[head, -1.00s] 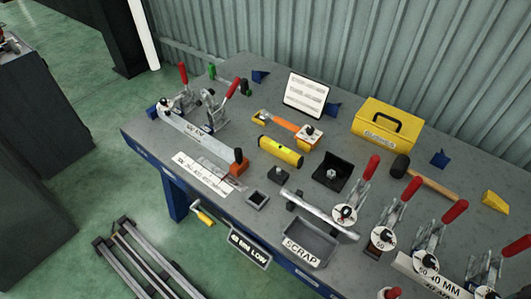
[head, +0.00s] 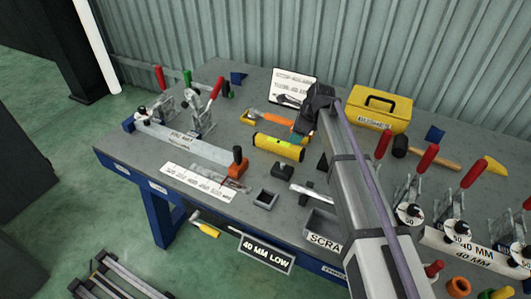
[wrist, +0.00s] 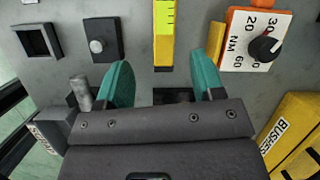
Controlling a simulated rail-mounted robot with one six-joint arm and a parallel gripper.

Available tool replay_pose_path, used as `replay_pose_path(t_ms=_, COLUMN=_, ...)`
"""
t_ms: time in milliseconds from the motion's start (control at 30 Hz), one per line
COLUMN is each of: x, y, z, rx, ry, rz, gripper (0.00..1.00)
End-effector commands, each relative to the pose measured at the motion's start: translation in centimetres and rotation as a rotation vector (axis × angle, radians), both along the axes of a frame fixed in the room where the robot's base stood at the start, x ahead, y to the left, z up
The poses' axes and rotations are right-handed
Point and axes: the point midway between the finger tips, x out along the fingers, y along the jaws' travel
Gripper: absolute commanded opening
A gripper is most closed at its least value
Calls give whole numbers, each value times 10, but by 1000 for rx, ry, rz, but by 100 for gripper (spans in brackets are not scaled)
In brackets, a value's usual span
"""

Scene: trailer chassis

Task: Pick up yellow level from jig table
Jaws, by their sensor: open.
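The yellow level (head: 279,147) lies flat on the grey jig table (head: 225,195), near the middle. In the wrist view, the level (wrist: 164,35) runs down from the top edge, with a marked scale on its upper part. My gripper (wrist: 163,78) is open and empty, its two teal fingers spread.
A yellow toolbox (head: 380,108) stands at the back. A black block (head: 310,171) and a small square tray (head: 265,198) are in front.

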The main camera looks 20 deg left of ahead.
Motion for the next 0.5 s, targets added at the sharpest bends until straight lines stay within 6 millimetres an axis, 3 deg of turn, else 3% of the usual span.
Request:
replay_pose_path(t_ms=33, x=9, y=16, z=-6, rx=17, ry=30, rz=-74, gripper=62)
replay_pose_path(t_ms=100, x=13, y=28, z=-6, rx=35, ry=62, rz=-154, gripper=62)
replay_pose_path(t_ms=267, x=12, y=32, z=-7, rx=41, ry=77, rz=-189, gripper=62)
replay_pose_path(t_ms=500, x=14, y=46, z=-53, rx=41, ry=77, rz=-186, gripper=62)
